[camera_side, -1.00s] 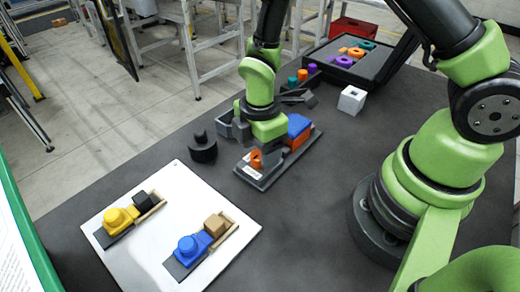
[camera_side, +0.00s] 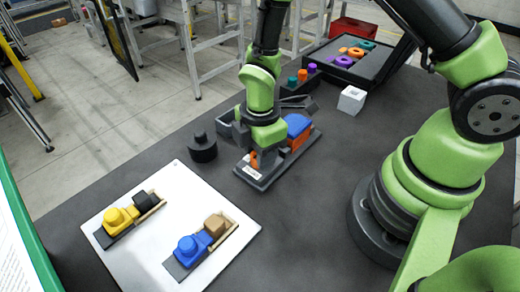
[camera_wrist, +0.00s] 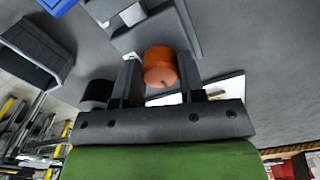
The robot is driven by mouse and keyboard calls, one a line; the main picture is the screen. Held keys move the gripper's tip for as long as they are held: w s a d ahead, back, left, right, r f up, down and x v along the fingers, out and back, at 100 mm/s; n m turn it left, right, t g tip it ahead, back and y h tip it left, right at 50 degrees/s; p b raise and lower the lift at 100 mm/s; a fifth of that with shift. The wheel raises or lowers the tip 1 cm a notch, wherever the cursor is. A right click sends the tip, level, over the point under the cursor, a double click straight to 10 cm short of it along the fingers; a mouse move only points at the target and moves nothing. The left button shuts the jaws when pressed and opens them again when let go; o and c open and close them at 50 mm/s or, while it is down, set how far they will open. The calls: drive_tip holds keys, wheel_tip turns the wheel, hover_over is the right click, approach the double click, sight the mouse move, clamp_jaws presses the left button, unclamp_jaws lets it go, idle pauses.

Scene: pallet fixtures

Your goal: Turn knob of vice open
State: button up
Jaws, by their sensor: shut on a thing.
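The vice (camera_side: 262,178) is a dark grey fixture with a pale label, lying on the dark table in the middle of the side view. Its small orange knob (camera_side: 254,161) is at the near end, partly hidden by my fingers. An orange block (camera_side: 300,142) and a blue part (camera_side: 298,125) sit at its far end. My gripper (camera_side: 257,151) is at the knob. In the wrist view the round orange knob (camera_wrist: 160,66) shows between my two dark fingers (camera_wrist: 158,72), which are shut on it.
A white board (camera_side: 150,260) at the front left bears a yellow fixture (camera_side: 118,220) and a blue fixture (camera_side: 190,247). A black knobbed piece (camera_side: 202,148) stands left of the vice. A white cube (camera_side: 351,100) and a dark case (camera_side: 370,62) with coloured parts are behind.

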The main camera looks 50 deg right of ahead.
drive_tip(key=m, duration=0.4)
drive_tip(key=shift+m, duration=0.3)
drive_tip(key=m, duration=0.9)
drive_tip(key=shift+a, duration=0.1)
drive_tip(key=shift+r+m, duration=0.1)
drive_tip(key=shift+m, duration=1.8)
drive_tip(key=o, duration=0.9)
drive_tip(key=shift+o, duration=0.2)
